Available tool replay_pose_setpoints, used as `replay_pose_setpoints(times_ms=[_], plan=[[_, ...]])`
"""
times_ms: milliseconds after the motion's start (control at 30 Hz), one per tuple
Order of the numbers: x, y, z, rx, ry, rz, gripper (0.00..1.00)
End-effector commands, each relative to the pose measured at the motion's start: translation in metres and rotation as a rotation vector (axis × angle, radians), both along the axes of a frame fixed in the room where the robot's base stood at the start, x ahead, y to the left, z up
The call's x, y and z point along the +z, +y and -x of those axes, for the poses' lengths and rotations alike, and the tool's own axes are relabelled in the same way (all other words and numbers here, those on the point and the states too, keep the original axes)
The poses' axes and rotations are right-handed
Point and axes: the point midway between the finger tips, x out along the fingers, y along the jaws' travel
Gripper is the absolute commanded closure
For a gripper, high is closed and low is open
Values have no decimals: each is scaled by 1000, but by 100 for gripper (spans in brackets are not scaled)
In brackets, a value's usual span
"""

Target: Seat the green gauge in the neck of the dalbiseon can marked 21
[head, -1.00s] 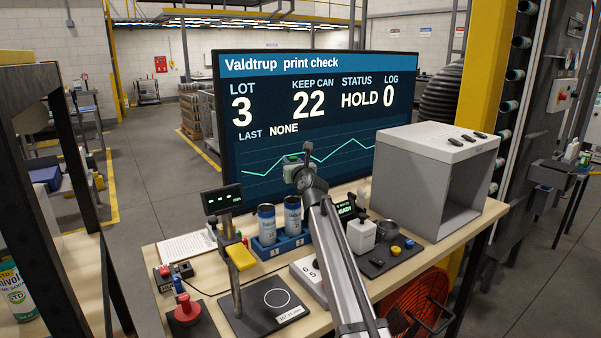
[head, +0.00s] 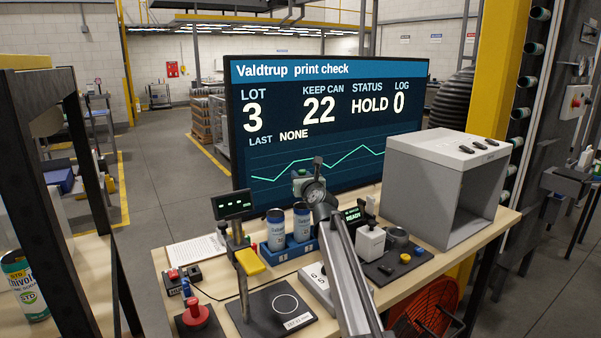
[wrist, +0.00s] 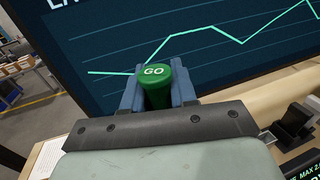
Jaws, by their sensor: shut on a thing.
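The green gauge (wrist: 157,84), with GO on its top, is in the wrist view. My gripper (wrist: 158,92) is shut on it, a blue-grey finger at each side. The gauge's lower end is hidden. In the head view my gripper (head: 303,181) is in front of the screen, above the two printed cans. The left can (head: 276,232) and the right can (head: 302,224) stand upright in a blue rack (head: 290,251). The gauge is apart from both. I cannot read the number 21 or a brand on either can, and their necks are too small to make out.
The large screen (head: 330,130) stands close behind my gripper and reads KEEP CAN 22, STATUS HOLD. A grey box (head: 440,165) stands at right. A small display on a post (head: 232,206), a yellow block (head: 249,261) and a red button (head: 196,315) stand at left.

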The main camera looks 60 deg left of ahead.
Motion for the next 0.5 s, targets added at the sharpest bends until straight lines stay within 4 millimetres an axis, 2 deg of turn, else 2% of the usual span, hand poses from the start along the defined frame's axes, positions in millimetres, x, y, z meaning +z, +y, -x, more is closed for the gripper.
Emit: replay_pose_setpoints(times_ms=[200, 500], plan=[[-18, 0, 0, 0, 0, 1, 100], [-33, 0, 0, 0, -1, 1, 100]])
